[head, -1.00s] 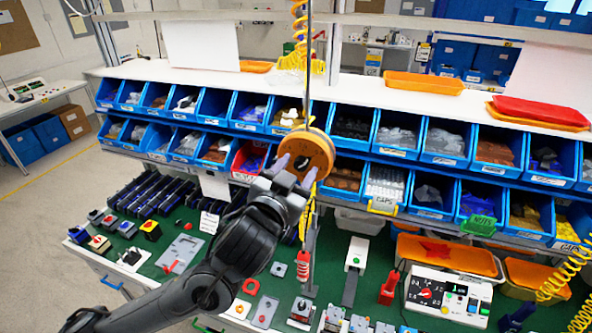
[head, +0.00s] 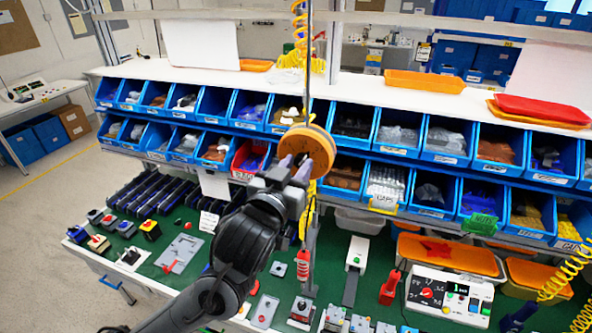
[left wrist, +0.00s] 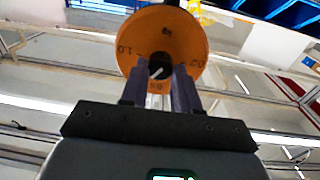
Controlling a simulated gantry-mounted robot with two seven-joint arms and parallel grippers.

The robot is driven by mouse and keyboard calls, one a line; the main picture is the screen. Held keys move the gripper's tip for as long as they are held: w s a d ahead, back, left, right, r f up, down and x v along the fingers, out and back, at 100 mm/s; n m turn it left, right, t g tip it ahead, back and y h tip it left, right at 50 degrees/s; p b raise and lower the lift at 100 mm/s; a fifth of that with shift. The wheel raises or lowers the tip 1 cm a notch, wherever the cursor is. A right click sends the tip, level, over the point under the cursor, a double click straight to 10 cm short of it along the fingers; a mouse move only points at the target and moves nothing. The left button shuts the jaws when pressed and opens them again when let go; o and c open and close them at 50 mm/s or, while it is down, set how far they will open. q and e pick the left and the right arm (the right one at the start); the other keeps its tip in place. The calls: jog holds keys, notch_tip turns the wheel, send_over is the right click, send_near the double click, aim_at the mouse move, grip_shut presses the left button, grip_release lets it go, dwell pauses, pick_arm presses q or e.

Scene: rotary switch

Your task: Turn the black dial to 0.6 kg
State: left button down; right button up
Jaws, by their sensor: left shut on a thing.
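The orange round unit (head: 312,150) hangs above the bench in front of the blue bins. The black dial (left wrist: 160,65) is at the middle of that face, with a slanted white pointer line. The finger tips hide part of it. My left gripper (head: 297,163) is shut on the dial, with one finger on each side of it (left wrist: 160,84). My right gripper is not clearly in view.
A yellow coiled hose (head: 300,45) and a thin vertical cable are above the orange unit. Blue bins (head: 400,135) line the shelf behind. The green bench (head: 333,262) below holds several switches and a white control box (head: 447,298). A dark object (head: 518,318) is at the front right.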

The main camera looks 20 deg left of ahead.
pick_arm(q)
jog(key=n, duration=0.3)
jog(key=shift+n, duration=0.3)
jog(key=shift+n+p, duration=0.4)
jog(key=shift+n, duration=1.2)
jog(key=c, duration=0.8)
grip_release()
jog(key=shift+s, duration=0.1)
